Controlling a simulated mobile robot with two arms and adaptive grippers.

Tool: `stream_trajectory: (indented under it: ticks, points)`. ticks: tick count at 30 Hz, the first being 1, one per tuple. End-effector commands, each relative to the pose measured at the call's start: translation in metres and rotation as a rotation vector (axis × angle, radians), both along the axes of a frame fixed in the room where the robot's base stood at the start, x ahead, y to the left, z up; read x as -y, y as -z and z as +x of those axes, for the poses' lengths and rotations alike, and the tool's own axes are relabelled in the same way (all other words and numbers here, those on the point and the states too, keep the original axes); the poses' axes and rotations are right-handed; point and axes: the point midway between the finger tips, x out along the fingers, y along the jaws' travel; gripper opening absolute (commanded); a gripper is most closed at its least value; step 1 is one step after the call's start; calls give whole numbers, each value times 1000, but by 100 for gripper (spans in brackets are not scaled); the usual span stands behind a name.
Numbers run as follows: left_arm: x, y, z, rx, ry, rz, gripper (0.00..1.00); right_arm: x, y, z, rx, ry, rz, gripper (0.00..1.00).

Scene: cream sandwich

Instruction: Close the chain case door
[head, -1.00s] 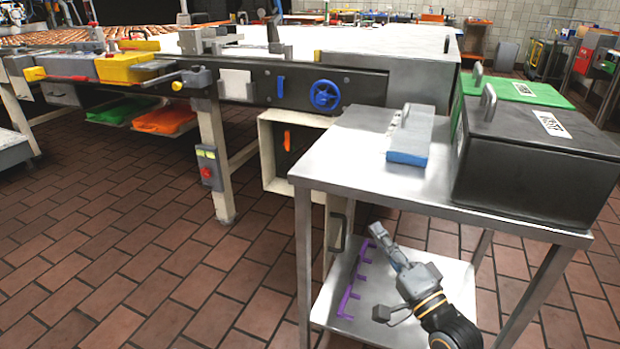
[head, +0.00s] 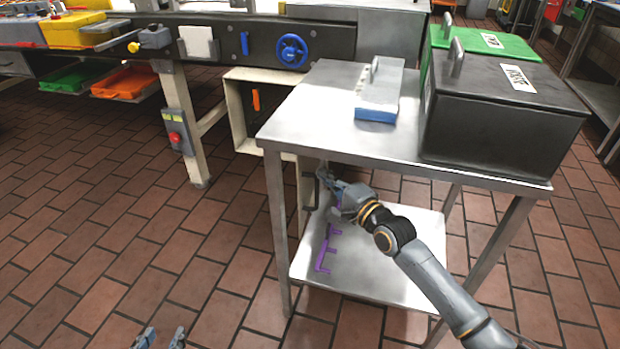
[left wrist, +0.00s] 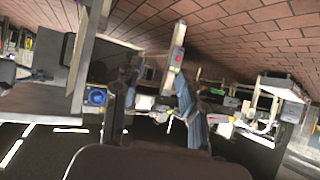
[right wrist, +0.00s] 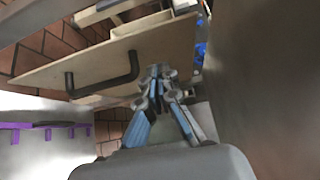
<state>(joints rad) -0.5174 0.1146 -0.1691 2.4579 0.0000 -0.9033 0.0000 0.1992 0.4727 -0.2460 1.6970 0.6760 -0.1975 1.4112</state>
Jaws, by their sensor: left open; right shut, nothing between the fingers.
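The chain case (head: 235,106) is a cream box under the machine's dark side, its front open with an orange handle inside. Its cream door (head: 305,205) stands swung out toward me, partly hidden by the steel cart. The door's black handle (right wrist: 104,76) is clear in the right wrist view. My right gripper (head: 326,174) is shut and empty, over the cart's lower shelf near the door; in the right wrist view its fingertips (right wrist: 158,72) are just right of the handle, contact unclear. My left gripper (head: 160,339) is open and empty above the floor at the bottom edge.
The steel cart (head: 310,105) bears a blue-and-grey block (head: 378,100), a black bin (head: 500,115) and a green-lidded bin (head: 480,42). Its lower shelf (head: 365,285) carries a purple rack (head: 322,255). A machine leg with a red button (head: 175,138) stands left. Floor in front is clear.

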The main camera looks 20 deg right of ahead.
Motion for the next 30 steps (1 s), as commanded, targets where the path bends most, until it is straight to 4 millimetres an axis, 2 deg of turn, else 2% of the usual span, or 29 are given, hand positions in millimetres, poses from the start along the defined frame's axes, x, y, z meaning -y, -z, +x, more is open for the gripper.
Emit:
stream_trajectory:
  ticks: [3, 9, 21, 24, 30]
  points:
    - [4, -11, 9, 76, 5, -18, 42, -18, 0, 10, 3, -1, 5, 0]
    - [9, -25, 18, 156, 11, -38, 42, -33, 0, 18, 2, 0, 1, 0]
    - [9, -28, 19, 173, 12, -40, 42, -36, -1, 20, 1, 0, -1, 0]
    - [8, -25, 17, 148, 10, -34, 42, -40, -1, 21, 2, 1, 2, 0]
    - [-3, 3, -6, -41, -3, 10, 42, -61, -3, 33, 3, 3, 5, 0]
